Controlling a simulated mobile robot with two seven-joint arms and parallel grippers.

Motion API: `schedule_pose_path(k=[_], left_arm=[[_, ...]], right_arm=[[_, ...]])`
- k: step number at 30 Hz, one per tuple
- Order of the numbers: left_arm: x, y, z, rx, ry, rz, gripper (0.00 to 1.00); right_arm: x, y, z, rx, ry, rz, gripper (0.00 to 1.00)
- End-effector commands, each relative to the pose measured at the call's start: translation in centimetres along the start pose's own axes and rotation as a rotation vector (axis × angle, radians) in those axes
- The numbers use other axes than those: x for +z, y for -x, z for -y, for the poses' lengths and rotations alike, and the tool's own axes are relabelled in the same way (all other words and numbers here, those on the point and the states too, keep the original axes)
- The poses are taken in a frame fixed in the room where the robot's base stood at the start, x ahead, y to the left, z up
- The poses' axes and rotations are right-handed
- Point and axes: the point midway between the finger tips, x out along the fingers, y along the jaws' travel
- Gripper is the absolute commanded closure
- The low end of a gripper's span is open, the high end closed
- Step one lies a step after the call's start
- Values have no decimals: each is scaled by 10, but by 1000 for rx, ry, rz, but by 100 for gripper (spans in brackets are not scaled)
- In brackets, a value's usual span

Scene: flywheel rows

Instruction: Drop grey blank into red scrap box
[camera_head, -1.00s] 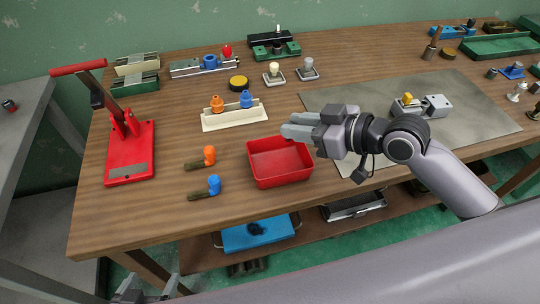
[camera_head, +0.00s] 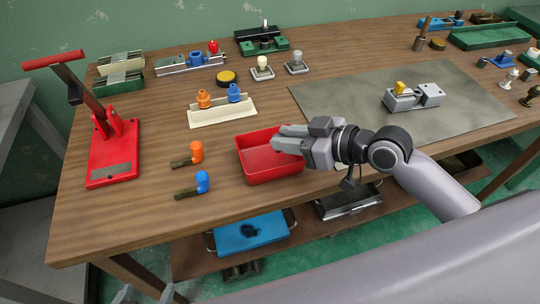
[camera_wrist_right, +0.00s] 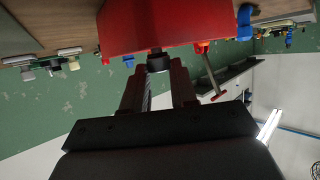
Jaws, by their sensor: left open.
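The red scrap box (camera_head: 257,175) stands near the table's front edge, its top open. My right gripper (camera_head: 282,138) is over the box's right part in the head view. In the right wrist view, its fingers (camera_wrist_right: 158,72) are shut on a dark, round-ended piece, the grey blank (camera_wrist_right: 158,60), with the red box (camera_wrist_right: 165,28) close beyond it. The head view does not show the blank; the fingers hide it. My left gripper (camera_head: 145,294) is open and empty at the bottom edge, mostly cut off, away from the table.
A red lever press (camera_head: 112,155) stands at the left. Orange (camera_head: 196,152) and blue-headed (camera_head: 202,182) tools lie left of the box. A cream rack (camera_head: 222,117) stands behind it. A grey mat (camera_head: 345,110) with a grey fixture (camera_head: 413,98) lies right. Bare wood lies around the box.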

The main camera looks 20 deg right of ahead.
Motion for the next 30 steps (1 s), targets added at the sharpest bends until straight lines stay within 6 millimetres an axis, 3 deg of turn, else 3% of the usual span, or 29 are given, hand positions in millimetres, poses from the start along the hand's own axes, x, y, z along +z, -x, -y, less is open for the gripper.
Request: schedule_pose_path(k=[1, 3, 14, 30], left_arm=[[0, 0, 0, 0, 0, 0, 11], [0, 0, 0, 0, 0, 0, 11], [0, 0, 0, -1, 1, -1, 11], [6, -5, 1, -2, 1, -1, 11]], right_arm=[[0, 0, 0, 0, 0, -1, 60], [0, 0, 0, 0, 0, -1, 43], [1, 4, 0, 1, 0, 1, 43], [1, 64, 0, 1, 1, 2, 43]])
